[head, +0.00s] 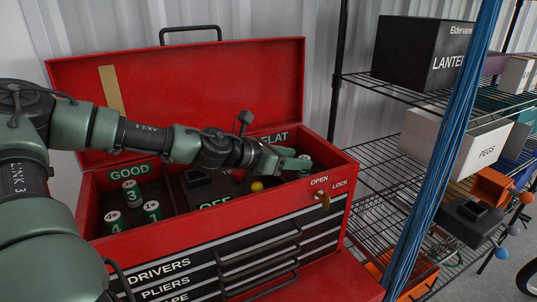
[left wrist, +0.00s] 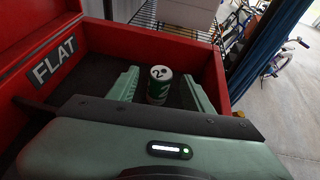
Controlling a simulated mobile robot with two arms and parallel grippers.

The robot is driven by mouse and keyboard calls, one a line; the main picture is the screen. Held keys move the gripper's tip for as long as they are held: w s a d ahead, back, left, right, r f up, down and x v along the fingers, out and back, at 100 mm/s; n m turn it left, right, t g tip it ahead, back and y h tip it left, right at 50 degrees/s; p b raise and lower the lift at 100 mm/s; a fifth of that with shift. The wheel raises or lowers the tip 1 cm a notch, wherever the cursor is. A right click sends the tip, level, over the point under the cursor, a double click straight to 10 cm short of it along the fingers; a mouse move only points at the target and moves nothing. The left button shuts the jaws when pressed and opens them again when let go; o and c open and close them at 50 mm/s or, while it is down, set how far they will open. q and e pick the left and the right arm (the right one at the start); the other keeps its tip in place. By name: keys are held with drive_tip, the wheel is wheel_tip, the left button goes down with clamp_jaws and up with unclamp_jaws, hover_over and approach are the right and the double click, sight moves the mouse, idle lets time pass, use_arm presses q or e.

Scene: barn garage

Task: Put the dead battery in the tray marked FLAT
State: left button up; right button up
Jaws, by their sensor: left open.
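The red toolbox (head: 98,236) stands open. Its right compartment, the FLAT tray, carries a FLAT label (head: 274,138), which also shows in the left wrist view (left wrist: 54,62). A green-and-white battery marked 2 (left wrist: 160,86) stands upright on the dark floor of the FLAT tray. My left gripper (head: 291,161) is over that tray, open, with one finger on each side of the battery; gaps show between fingers and battery in the left wrist view (left wrist: 160,92). In the head view the gripper mostly hides this battery. My right gripper is not in view.
The GOOD compartment (head: 129,171) at left holds three upright batteries (head: 131,193). A black device marked OFF (head: 197,190), with a yellow knob (head: 257,186), sits in the middle.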

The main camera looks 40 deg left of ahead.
use_arm(q)
drive_tip(key=v, duration=0.3)
drive_tip(key=shift+s+r, duration=0.15)
drive_tip(key=shift+r, duration=0.1)
drive_tip(key=shift+b+v, duration=0.85)
drive_tip(key=shift+v, duration=2.15)
drive_tip(key=shift+s+f, duration=0.1)
drive_tip(key=shift+s, duration=0.05)
